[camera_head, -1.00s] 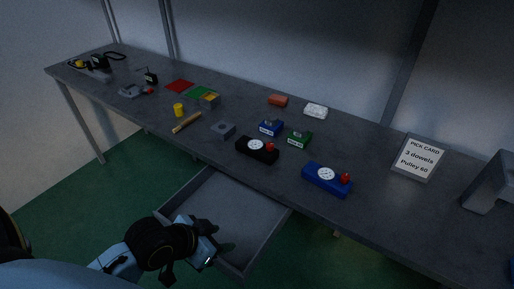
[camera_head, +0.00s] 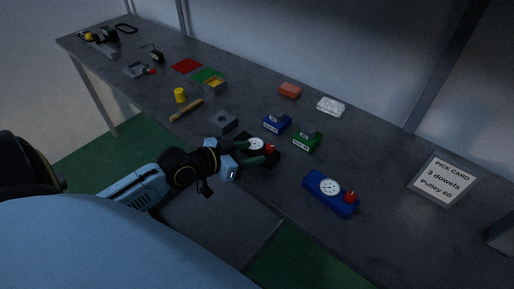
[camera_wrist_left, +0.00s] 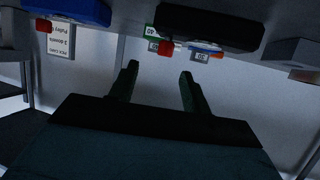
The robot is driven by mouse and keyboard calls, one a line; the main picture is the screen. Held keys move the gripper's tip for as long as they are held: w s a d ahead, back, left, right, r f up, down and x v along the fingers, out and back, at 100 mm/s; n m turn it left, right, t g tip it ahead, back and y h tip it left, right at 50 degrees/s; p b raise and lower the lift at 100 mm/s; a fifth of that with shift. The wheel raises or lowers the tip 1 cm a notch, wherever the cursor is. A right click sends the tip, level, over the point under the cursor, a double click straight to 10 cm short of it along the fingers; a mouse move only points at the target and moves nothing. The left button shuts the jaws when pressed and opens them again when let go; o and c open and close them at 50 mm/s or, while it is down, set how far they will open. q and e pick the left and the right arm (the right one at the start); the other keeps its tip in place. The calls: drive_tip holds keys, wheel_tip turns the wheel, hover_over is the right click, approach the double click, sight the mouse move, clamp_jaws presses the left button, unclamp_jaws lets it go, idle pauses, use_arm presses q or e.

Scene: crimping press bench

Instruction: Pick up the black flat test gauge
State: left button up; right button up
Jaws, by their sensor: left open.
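The black flat test gauge (camera_head: 273,161) lies on the bench near its front edge, with a white dial and a red knob. My left gripper partly covers it in the head view. In the left wrist view the gauge (camera_wrist_left: 210,27) is a dark block at the top, with its red knob beside it. My left gripper (camera_head: 264,154) is open at the gauge. In the left wrist view its two fingers (camera_wrist_left: 159,70) are apart with nothing between them, and the gauge appears beyond the tips. My right gripper is not in view.
A blue gauge (camera_head: 330,194) lies to the right, and a grey block (camera_head: 223,121) to the left. Small blue (camera_head: 277,123) and green (camera_head: 307,140) labelled blocks stand behind. An open drawer (camera_head: 235,235) is below the bench edge. A pick card (camera_head: 443,180) stands at the right.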

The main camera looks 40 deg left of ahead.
sight(270, 146)
use_arm(q)
drive_tip(key=x, duration=0.2)
drive_tip(key=shift+w+f, duration=0.15)
drive_tip(key=shift+w, duration=0.1)
drive_tip(key=shift+w+d+f, duration=0.15)
drive_tip(key=shift+w, duration=0.25)
drive_tip(key=shift+w+f, duration=0.15)
drive_tip(key=shift+w, duration=0.1)
drive_tip(key=x, duration=0.3)
drive_tip(key=shift+w+a+f, duration=0.2)
drive_tip(key=shift+w+f, duration=0.05)
drive_tip(key=shift+w, duration=0.05)
drive_tip(key=shift+w+d+f, duration=0.2)
drive_tip(key=shift+w+f, duration=0.05)
drive_tip(key=shift+w, duration=0.2)
drive_tip(key=shift+r, duration=0.1)
clamp_jaws()
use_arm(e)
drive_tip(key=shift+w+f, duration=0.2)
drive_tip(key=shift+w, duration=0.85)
